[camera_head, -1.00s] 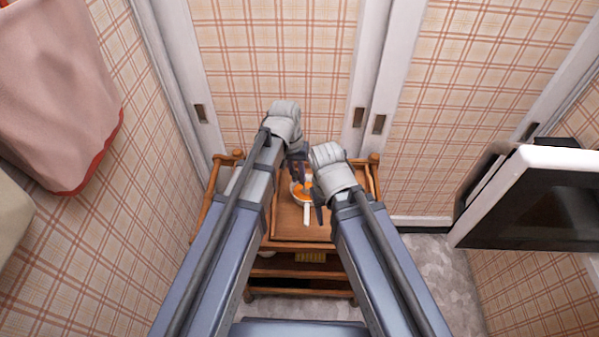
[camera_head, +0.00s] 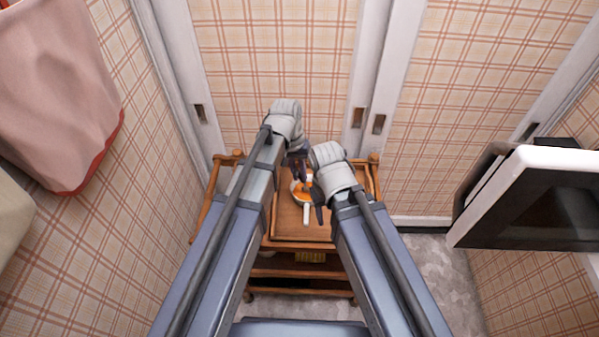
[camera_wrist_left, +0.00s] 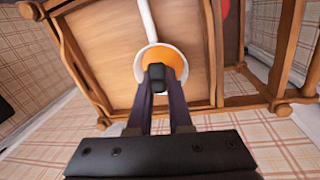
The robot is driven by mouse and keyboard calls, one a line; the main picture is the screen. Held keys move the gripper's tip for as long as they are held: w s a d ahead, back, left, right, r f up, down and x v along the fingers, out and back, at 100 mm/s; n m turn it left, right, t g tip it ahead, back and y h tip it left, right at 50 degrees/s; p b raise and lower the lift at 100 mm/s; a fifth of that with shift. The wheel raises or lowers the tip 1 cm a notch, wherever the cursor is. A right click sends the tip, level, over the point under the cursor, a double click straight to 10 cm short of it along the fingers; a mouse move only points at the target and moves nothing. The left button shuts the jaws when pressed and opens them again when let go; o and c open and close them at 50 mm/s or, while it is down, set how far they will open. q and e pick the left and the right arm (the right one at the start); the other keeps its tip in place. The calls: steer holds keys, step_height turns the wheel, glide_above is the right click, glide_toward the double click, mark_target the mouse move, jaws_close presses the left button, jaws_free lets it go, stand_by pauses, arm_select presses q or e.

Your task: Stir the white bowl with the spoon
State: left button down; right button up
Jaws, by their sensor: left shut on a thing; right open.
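The white bowl (camera_head: 293,192) holds something orange and sits on the wooden trolley; a white handle (camera_head: 306,214) points from it toward me. The bowl also shows in the left wrist view (camera_wrist_left: 137,68). My left gripper (camera_head: 301,172) is above the bowl's far side. In the left wrist view it (camera_wrist_left: 158,92) is shut on a dark, blocky end, seemingly the spoon's handle (camera_wrist_left: 157,74). The rest of the spoon is hidden, so I cannot tell how deep it reaches. My right gripper (camera_head: 317,202) is open at the bowl's right side, partly hidden by its wrist.
The wooden trolley (camera_head: 288,232) has raised side rails and a lower shelf with a yellowish item (camera_head: 311,257). Sliding doors stand close behind it. A white-and-black appliance (camera_head: 540,190) juts out at right. A pink cloth (camera_head: 65,90) hangs at left.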

mark_target(296, 171)
arm_select(q)
steer(key=shift+s+a+r+p, duration=0.2)
steer(key=shift+s+r+p, duration=0.15)
steer(key=shift+r+p, duration=0.65)
steer(key=shift+s+a+r+p, duration=0.2)
steer(key=shift+s+r+p, duration=0.2)
steer(key=shift+r+p, duration=0.5)
steer(key=shift+s+a+r+p, duration=0.2)
steer(key=shift+s+r+p, duration=0.15)
steer(key=shift+r+p, duration=0.65)
step_height(296, 171, up, 5)
steer(key=p, duration=0.4)
steer(key=shift+r+p, duration=0.1)
steer(key=shift+p, duration=0.3)
